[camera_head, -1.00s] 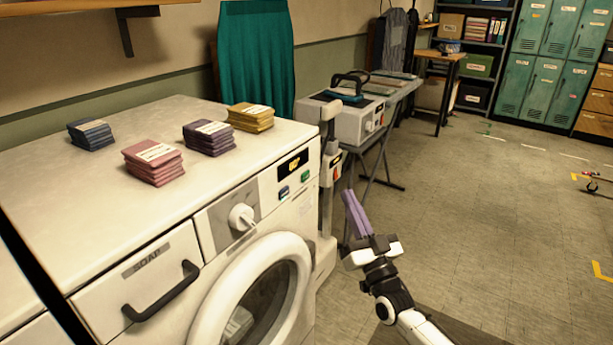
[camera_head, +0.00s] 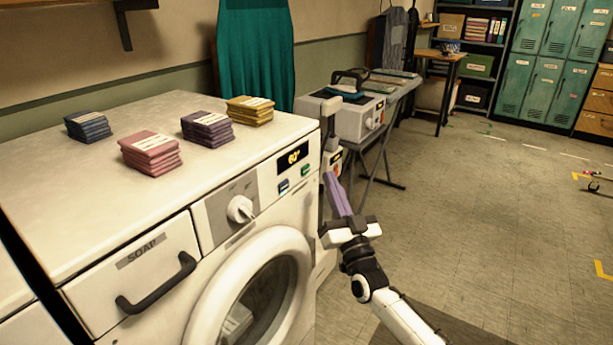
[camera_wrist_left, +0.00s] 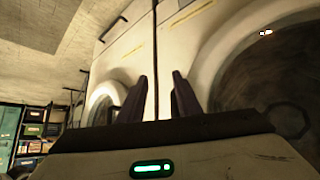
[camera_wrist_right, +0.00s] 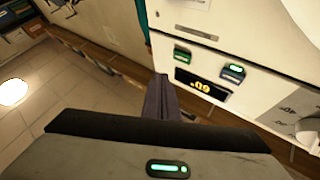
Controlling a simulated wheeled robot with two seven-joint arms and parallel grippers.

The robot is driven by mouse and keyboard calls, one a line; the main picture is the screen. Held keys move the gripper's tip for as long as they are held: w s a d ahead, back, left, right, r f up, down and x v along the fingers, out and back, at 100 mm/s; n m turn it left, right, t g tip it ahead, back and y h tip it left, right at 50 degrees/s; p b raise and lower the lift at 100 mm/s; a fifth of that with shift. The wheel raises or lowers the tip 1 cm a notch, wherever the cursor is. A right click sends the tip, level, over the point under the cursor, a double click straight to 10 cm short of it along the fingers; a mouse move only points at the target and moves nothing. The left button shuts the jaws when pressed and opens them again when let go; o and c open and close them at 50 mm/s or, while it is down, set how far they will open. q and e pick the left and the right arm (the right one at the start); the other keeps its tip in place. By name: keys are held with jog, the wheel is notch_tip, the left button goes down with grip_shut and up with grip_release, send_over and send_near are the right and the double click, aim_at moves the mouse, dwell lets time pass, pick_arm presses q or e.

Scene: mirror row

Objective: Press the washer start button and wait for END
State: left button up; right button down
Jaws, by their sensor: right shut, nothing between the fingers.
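The white washer (camera_head: 225,215) fills the left of the head view. Its dark display (camera_head: 292,157) reads 60°. Below the display are a green button (camera_head: 306,171) and a blue button (camera_head: 283,187); I cannot read their labels. The right wrist view shows the green button (camera_wrist_right: 182,55) and the blue button (camera_wrist_right: 233,73) upside down. My right gripper (camera_head: 329,178) is shut and empty, its purple fingertips just right of the green button in the picture and seemingly apart from the panel. My left gripper (camera_wrist_left: 160,80) is open and empty, seen only in its wrist view, facing washer fronts.
The knob (camera_head: 240,209), soap drawer handle (camera_head: 157,284) and round door (camera_head: 215,300) are on the washer front. Several folded cloth stacks (camera_head: 151,153) lie on top. A machine on a folding stand (camera_head: 360,118) stands behind.

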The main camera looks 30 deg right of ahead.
aim_at(306, 170)
jog(key=w, duration=0.1)
jog(key=w+a+b, duration=0.1)
jog(key=shift+w+a, duration=0.1)
jog(key=shift+w, duration=0.3)
dwell(0.7)
dwell(0.9)
jog(key=shift+w+a, duration=0.15)
jog(key=shift+w, duration=0.25)
jog(key=shift+w+a+b, duration=0.15)
jog(key=shift+w+b, duration=0.2)
dwell(0.6)
jog(key=shift+s, duration=0.15)
jog(key=shift+s+d+p, duration=0.3)
jog(key=shift+s+p, duration=0.15)
jog(key=shift+s, duration=0.15)
